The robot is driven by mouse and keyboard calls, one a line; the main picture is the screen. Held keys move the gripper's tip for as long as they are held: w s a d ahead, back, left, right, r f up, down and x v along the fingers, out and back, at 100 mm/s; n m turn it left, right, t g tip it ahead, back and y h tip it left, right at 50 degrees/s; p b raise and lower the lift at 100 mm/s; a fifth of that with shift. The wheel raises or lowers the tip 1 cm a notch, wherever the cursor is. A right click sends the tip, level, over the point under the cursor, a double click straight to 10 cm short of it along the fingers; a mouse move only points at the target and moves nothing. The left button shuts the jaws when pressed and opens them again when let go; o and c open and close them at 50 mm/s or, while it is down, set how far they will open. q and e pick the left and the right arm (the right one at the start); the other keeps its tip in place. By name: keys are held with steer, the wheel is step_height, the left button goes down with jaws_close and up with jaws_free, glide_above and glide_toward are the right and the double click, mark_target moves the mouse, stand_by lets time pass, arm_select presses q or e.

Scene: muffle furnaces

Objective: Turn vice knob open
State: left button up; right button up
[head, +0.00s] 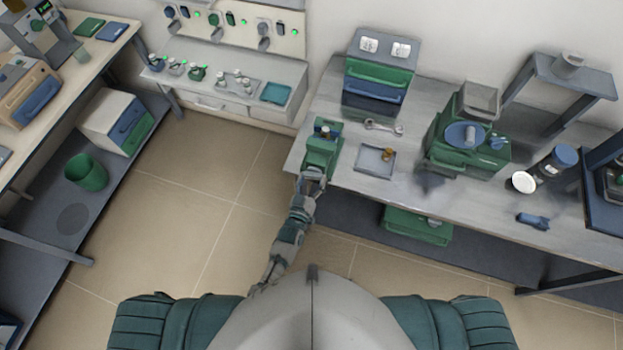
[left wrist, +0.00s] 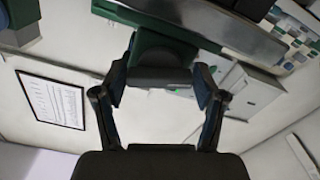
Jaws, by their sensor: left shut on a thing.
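The green vice (head: 321,152) stands at the left front corner of the grey bench. My left gripper (head: 313,181) is at the vice's near side, at the bench edge. In the left wrist view, my left gripper (left wrist: 162,80) has a finger on each side of the dark, wide vice knob (left wrist: 160,76) and is shut on it. The green vice body (left wrist: 160,46) shows just beyond the knob. In the head view the knob is hidden by my gripper. My right gripper is not in view.
A wrench (head: 384,127) and a shallow grey tray (head: 375,161) with a small brown piece lie right of the vice. A drawer unit (head: 378,75) stands behind it. A green machine (head: 467,145) is farther right. The floor left of my arm is clear.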

arm_select(q)
steer(key=shift+s+d+n, duration=0.1)
steer(key=shift+n, duration=1.95)
steer(key=shift+d+n, duration=0.1)
steer(key=shift+n, duration=1.95)
steer(key=o, duration=1.1)
steer(key=shift+o, duration=0.2)
steer(key=v, duration=1.1)
steer(key=shift+s, duration=0.35)
steer(key=shift+a, duration=0.1)
